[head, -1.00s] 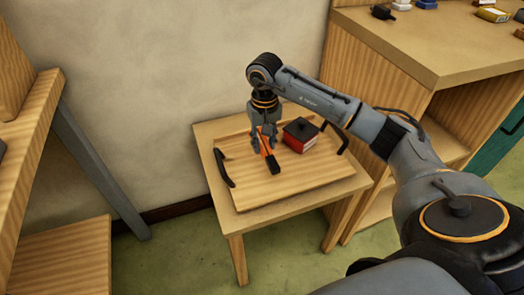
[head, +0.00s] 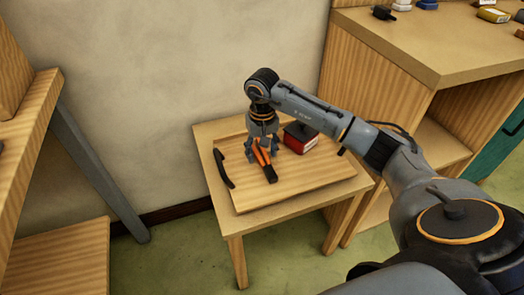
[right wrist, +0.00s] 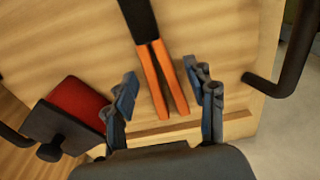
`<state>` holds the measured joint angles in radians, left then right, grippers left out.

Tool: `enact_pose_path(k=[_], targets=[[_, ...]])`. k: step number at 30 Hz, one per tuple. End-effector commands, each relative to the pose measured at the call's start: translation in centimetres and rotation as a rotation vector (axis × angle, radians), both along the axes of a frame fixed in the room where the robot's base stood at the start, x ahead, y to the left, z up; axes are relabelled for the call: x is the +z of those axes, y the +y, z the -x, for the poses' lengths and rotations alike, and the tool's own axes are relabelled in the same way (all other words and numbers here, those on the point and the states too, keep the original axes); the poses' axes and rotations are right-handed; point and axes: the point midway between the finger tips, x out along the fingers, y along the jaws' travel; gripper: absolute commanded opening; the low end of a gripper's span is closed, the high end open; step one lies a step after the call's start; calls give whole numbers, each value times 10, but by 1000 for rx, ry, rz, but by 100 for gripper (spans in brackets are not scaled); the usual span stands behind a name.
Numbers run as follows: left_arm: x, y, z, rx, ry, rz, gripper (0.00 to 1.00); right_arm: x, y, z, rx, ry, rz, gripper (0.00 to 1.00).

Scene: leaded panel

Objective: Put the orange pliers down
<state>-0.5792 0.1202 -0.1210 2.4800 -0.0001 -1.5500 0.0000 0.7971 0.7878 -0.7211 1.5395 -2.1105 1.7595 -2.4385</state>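The orange pliers (head: 266,168) lie on the wooden tray (head: 310,185), with the black head toward the tray's front edge. In the right wrist view the two orange handles (right wrist: 162,80) are slightly spread and lie between my gripper's fingers. My right gripper (head: 262,148) is low over the tray at the handle end. In the right wrist view its fingers (right wrist: 165,90) stand apart, with a gap on both sides of the handles. My left gripper is not in view.
A red box with a black top (head: 300,139) stands on the tray just right of the pliers. The tray has black handles (head: 223,168) at its ends and rests on a small wooden table (head: 240,223). Bare tray lies left and front. A wooden shelf unit (head: 400,60) stands at right.

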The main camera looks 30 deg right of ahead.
Motion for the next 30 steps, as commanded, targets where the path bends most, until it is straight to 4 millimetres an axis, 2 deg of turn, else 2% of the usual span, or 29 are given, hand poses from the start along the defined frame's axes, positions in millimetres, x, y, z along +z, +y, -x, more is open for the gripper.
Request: enact_pose_path(k=[9, 24, 27, 30], targets=[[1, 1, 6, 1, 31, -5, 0, 6, 0, 0, 0, -1, 0, 55], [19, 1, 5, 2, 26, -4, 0, 105, 0, 0, 0, -3, 1, 55], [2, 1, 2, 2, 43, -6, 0, 116, 0, 1, 0, -2, 0, 55], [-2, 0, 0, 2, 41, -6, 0, 121, 0, 1, 0, 1, 0, 55]])
